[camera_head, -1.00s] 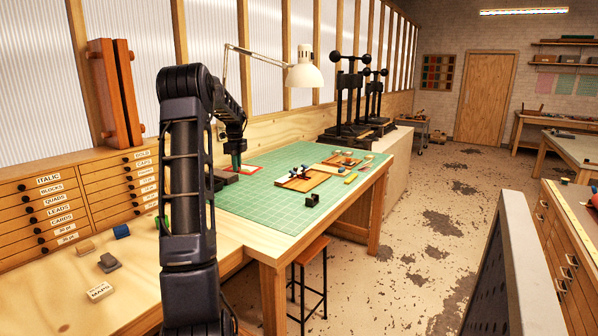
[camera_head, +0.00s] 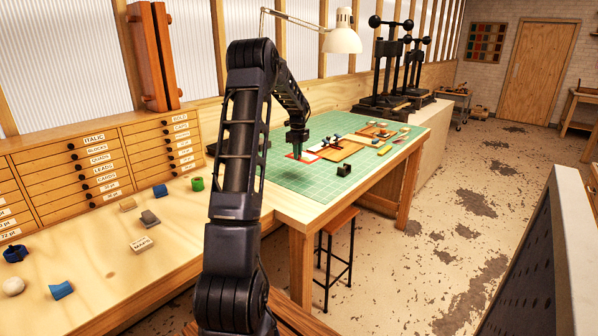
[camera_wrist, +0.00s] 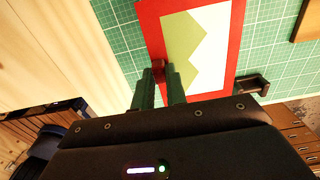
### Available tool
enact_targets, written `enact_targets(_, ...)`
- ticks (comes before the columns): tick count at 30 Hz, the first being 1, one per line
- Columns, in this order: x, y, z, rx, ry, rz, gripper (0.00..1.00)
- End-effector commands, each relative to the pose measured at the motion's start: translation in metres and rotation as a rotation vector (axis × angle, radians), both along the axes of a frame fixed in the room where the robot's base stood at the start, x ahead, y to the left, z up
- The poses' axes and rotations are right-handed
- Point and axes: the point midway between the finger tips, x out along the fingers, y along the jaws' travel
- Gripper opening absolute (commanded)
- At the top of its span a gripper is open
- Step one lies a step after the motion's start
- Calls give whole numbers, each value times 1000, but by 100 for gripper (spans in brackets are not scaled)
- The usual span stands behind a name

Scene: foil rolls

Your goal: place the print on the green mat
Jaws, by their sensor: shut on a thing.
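The print (camera_wrist: 208,50) is a flat sheet with a red border, a white inner field and a green jagged shape. It fills the upper middle of the wrist view and shows small and red in the head view (camera_head: 303,157). My gripper (camera_wrist: 158,72) is shut at the print's near left edge, with a small dark red piece between its fingertips. In the head view my gripper (camera_head: 297,152) points down over the green mat (camera_head: 300,185). The print lies over the mat's left part; I cannot tell whether it touches the mat.
A small dark block (camera_head: 344,170) stands on the mat close to the print. A wooden board (camera_head: 340,150) with small items lies beyond. A green roll (camera_head: 197,184) and several blocks are on the wooden bench at left. The mat's front part is clear.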

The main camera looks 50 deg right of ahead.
Motion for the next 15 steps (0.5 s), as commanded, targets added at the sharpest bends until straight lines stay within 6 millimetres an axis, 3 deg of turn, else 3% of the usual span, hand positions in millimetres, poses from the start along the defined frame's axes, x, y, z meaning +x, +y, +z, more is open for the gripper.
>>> enact_targets(6, 0, 1, -40, 2, 1, 1, 0)
enact_targets(15, 0, 0, -59, 1, 0, 0, 0)
